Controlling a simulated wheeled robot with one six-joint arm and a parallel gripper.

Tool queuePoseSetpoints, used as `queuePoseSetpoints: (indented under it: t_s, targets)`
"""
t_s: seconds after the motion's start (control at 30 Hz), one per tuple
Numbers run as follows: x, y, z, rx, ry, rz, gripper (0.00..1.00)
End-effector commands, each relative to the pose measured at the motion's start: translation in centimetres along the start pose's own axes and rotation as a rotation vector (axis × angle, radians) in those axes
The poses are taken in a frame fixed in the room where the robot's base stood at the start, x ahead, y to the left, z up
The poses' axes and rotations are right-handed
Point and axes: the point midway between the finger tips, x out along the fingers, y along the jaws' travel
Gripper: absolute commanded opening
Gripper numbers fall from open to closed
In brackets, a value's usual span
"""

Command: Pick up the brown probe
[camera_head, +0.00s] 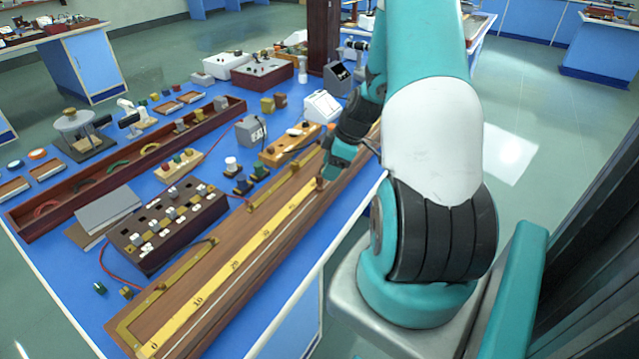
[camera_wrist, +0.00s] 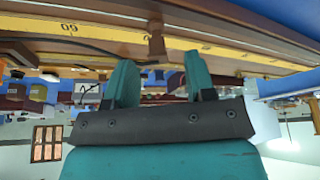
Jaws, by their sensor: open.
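The brown probe (camera_wrist: 156,44) shows in the wrist view as a small brown piece at the yellow scale, past the 60 mark. In the head view the probe (camera_head: 320,183) is a small brown piece on the long wooden board (camera_head: 225,290), right by my fingertips. My gripper (camera_wrist: 158,68) is open, with its two teal fingers spread. The probe lies beyond the gap between the fingertips, and I see nothing held. In the head view my gripper (camera_head: 327,175) is low over the board's far part, and the arm partly hides that area.
A dark resistance box (camera_head: 165,225) with several plugs stands left of the board. A wooden plug block (camera_head: 290,146) and a white meter (camera_head: 322,106) stand near my gripper. A long reddish tray (camera_head: 130,165) lies further left. The blue bench's edge (camera_head: 330,232) runs along the right.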

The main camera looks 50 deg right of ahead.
Motion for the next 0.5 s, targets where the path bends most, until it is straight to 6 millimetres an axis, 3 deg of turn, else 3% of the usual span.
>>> queuePoseSetpoints:
  t_s: [0.17, 0.5]
  targets:
    - [1.1, 0.1, -0.3, 0.000, -0.001, -0.002, 0.50]
    - [5.3, 0.4, -0.8, 0.001, -0.001, -0.001, 0.50]
